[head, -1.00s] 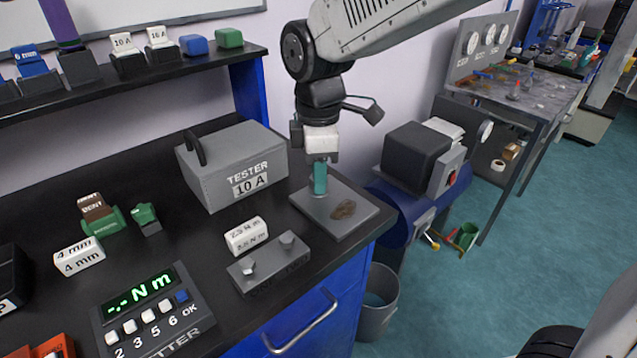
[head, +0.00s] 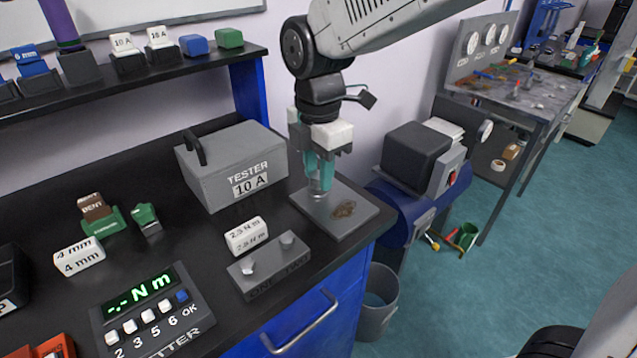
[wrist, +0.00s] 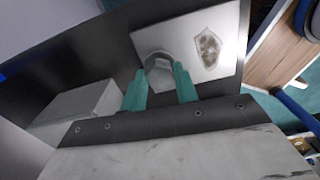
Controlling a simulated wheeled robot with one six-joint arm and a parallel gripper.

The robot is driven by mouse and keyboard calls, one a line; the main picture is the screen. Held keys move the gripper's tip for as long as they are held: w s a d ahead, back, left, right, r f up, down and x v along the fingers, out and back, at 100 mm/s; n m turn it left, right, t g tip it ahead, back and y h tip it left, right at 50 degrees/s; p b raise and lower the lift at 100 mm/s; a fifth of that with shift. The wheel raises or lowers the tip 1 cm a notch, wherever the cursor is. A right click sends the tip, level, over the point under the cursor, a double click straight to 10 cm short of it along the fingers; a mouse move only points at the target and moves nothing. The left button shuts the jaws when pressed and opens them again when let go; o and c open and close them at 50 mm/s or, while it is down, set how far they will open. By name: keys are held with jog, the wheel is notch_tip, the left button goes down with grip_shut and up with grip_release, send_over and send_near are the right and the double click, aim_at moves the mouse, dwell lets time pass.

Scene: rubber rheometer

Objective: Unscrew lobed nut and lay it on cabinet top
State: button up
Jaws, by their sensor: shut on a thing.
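My gripper (head: 319,180) points straight down over a grey square plate (head: 362,222) at the right end of the black cabinet top (head: 205,262). Its teal fingers are shut on a small grey metal piece, which looks like the lobed nut (wrist: 158,70). In the wrist view the teal fingers (wrist: 160,88) stand on either side of it. The nut is low over the plate. Its lobes and any thread below it are partly hidden, so I cannot tell whether it is still on a stud.
A grey tester box (head: 232,165) stands just left of my gripper. A grey two-post block (head: 268,266) and a white 2.5 N m block (head: 247,236) lie in front. A brown patch (head: 344,209) marks the plate. Bare black top lies left of the tester.

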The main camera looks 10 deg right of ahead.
aim_at(318, 175)
jog(key=shift+r, duration=2.35)
